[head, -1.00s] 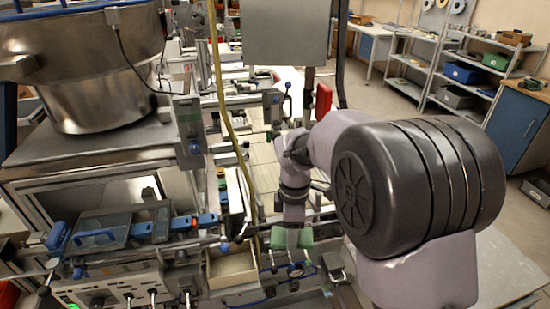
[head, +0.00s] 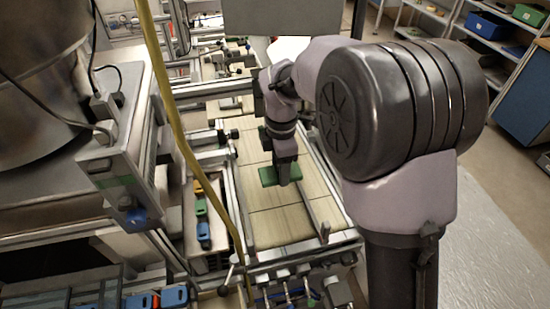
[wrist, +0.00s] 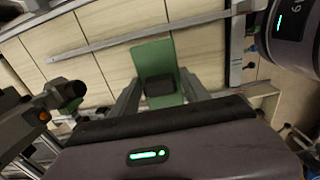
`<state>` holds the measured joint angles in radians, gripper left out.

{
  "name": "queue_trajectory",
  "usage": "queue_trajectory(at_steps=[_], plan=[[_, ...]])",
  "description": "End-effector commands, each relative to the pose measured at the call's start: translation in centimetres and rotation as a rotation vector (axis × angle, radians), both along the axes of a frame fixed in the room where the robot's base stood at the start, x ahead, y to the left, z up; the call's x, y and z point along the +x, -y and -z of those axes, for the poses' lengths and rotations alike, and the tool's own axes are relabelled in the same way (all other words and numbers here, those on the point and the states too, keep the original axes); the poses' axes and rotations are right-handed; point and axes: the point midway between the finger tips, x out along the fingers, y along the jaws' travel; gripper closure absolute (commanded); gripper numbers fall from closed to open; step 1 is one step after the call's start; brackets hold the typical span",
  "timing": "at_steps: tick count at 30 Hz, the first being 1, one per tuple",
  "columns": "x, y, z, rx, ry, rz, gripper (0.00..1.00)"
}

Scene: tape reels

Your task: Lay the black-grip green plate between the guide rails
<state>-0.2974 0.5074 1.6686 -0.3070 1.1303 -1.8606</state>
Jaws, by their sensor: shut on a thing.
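The green plate (head: 268,177) hangs from my gripper (head: 287,174) over the pale slatted bed in the head view. In the wrist view the green plate (wrist: 153,55) shows its flat face, with the black grip (wrist: 160,85) between the two fingers of my gripper (wrist: 161,92). The fingers are shut on the grip. One guide rail (head: 316,197) runs along the right of the bed, and another rail (head: 236,199) runs along its left. The plate appears between them, above the bed; the exact gap below it is hard to tell. A long rail (wrist: 150,38) passes beyond the plate in the wrist view.
A yellow hose (head: 178,120) hangs down left of the bed. Small coloured blocks (head: 202,213) sit in a channel beside the left rail. Levers and fittings (head: 290,286) line the front edge. The slatted bed (head: 281,222) is bare in front of the plate.

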Motion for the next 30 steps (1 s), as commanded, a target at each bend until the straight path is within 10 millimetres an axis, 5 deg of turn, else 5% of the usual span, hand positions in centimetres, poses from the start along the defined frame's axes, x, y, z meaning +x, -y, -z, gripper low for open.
queue_trajectory(at_steps=[12,25,26,28,30], plan=[[-0.1,0.0,9.1,-0.001,-0.002,0.000,0.88],[0.0,0.0,9.6,0.000,-0.001,0.000,0.88],[0.0,0.0,9.5,0.000,-0.001,0.000,0.40],[0.0,0.0,9.5,0.000,-0.001,0.000,0.27],[0.0,0.0,9.5,0.000,-0.001,0.000,0.24]])
